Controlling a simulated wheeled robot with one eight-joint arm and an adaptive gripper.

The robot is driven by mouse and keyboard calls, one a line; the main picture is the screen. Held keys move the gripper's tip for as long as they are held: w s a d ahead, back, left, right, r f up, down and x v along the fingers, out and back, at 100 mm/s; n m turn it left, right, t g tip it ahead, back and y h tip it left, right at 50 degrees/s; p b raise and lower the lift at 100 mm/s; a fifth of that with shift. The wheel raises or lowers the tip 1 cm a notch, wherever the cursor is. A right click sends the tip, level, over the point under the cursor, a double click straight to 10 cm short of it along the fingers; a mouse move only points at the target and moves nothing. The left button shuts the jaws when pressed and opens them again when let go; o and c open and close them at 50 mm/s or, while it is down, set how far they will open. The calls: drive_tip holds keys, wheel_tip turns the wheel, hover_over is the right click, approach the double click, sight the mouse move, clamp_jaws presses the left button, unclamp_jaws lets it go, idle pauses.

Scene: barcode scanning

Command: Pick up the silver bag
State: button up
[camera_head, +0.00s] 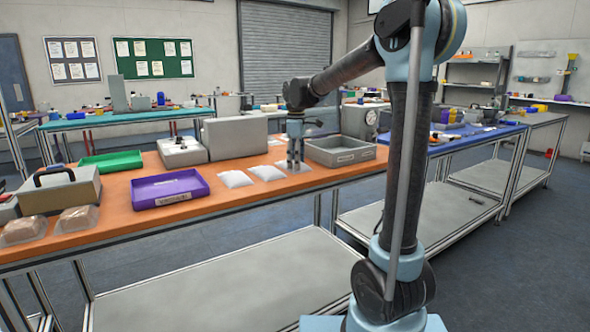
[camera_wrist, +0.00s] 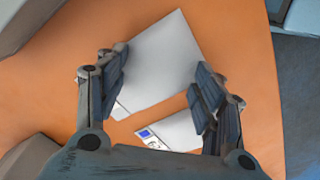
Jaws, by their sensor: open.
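Several pale silver-white bags lie in a row on the orange table: a left bag (camera_head: 235,179), a middle bag (camera_head: 267,173) and a right one (camera_head: 305,168) partly hidden by my gripper. My gripper (camera_head: 295,164) points down over the right bag, with its fingers apart. In the wrist view my gripper (camera_wrist: 160,80) is open and a large flat silver bag (camera_wrist: 168,55) lies between and beyond the fingers. A smaller-looking pale bag with a blue-marked label (camera_wrist: 170,128) lies nearer the palm. Whether the fingers touch either bag, I cannot tell.
A purple tray (camera_head: 168,201), a green tray (camera_head: 112,162) and brown packages (camera_head: 76,219) are to the left. Bare orange table (camera_head: 215,213) shows in front of the bags.

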drive_tip(key=shift+f, duration=0.3)
drive_tip(key=shift+c, duration=0.6)
drive_tip(key=c, duration=1)
drive_tip(key=shift+r, duration=0.1)
drive_tip(key=shift+c, duration=0.2)
